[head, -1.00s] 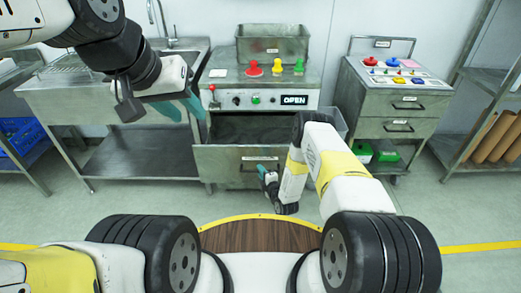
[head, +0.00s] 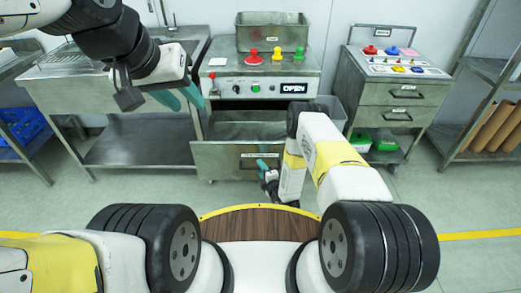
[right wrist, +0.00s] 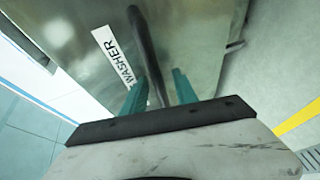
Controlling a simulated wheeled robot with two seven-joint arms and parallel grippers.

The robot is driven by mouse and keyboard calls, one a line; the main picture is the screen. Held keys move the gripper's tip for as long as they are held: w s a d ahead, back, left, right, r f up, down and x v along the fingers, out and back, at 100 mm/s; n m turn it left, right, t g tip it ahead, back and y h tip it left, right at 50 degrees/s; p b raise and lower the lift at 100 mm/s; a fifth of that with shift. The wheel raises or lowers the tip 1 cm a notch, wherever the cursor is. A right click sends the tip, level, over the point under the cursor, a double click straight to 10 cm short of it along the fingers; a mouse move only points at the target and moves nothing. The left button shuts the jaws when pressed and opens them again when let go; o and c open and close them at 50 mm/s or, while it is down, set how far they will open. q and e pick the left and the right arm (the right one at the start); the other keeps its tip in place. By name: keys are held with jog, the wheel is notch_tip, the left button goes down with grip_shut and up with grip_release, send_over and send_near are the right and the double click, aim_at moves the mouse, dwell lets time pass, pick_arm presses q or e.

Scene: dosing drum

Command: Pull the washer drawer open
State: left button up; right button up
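The washer drawer (head: 215,160) is part of the grey metal machine and stands out from it, with its dark inside (head: 245,131) showing from above. Its front carries a dark bar handle (right wrist: 142,40) beside a WASHER label (right wrist: 114,56) in the right wrist view. My right gripper (right wrist: 159,92) has its teal fingers on both sides of the bar, closed around it; small gaps are hard to judge. In the head view my right gripper (head: 264,168) is at the drawer front, partly hidden by my wrist. My left gripper (head: 181,98) is open and empty, left of the machine.
A sink bench (head: 110,92) stands left, a button cabinet (head: 395,95) right. Floor before the drawer is clear.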

jog(key=v, duration=0.7)
jog(key=shift+s+d, duration=0.15)
jog(key=shift+s, duration=0.25)
dwell(0.3)
